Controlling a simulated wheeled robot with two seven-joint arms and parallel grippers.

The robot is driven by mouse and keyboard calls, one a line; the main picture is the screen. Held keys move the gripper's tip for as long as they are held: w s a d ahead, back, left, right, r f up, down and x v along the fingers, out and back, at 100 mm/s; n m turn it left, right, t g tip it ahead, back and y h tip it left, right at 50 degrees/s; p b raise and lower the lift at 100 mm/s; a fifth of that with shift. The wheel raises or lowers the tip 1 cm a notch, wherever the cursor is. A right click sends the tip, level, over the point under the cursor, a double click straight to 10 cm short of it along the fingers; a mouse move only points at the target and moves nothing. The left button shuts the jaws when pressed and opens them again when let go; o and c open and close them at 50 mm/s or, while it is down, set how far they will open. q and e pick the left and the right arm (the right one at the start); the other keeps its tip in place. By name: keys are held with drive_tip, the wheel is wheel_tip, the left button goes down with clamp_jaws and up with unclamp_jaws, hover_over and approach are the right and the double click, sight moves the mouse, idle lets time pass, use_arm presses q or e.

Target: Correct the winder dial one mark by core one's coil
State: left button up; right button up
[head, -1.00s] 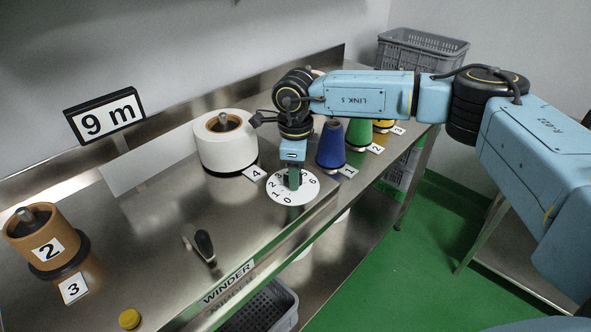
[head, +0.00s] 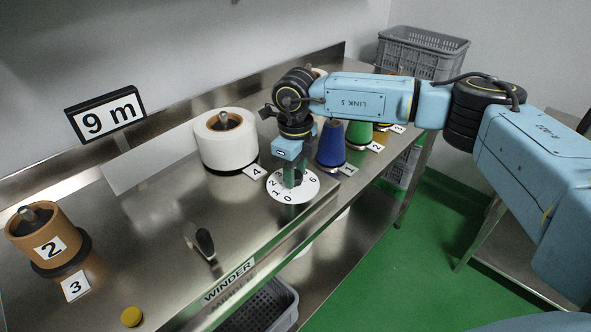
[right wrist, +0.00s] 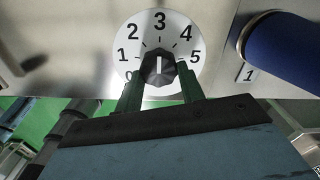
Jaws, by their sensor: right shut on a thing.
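The winder dial (head: 292,196) is a white disc with black numbers on the steel bench, also seen in the right wrist view (right wrist: 187,73). Its dark knob (right wrist: 160,67) has a white line that points up toward the 3. My right gripper (head: 292,180) is shut on the knob, one green finger on each side, as the right wrist view (right wrist: 160,88) shows. A white coil (head: 225,148) on a brown core stands behind card 4 (head: 255,172). A brown bare core marked 2 (head: 45,240) stands at the left behind card 3. My left gripper is not in view.
A "9 m" sign (head: 105,113) stands at the back. A small black-handled lever (head: 205,243) and a yellow button (head: 131,316) are on the front left. Blue (head: 331,145) and green (head: 359,134) cones stand right of the dial. Grey crates (head: 420,55) are beyond.

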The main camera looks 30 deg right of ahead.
drive_tip(key=o, duration=1)
drive_tip(key=shift+c, duration=0.2)
wheel_tip(320, 180, up, 14)
drive_tip(key=shift+f, duration=0.25)
drive_tip(key=shift+f, duration=0.1)
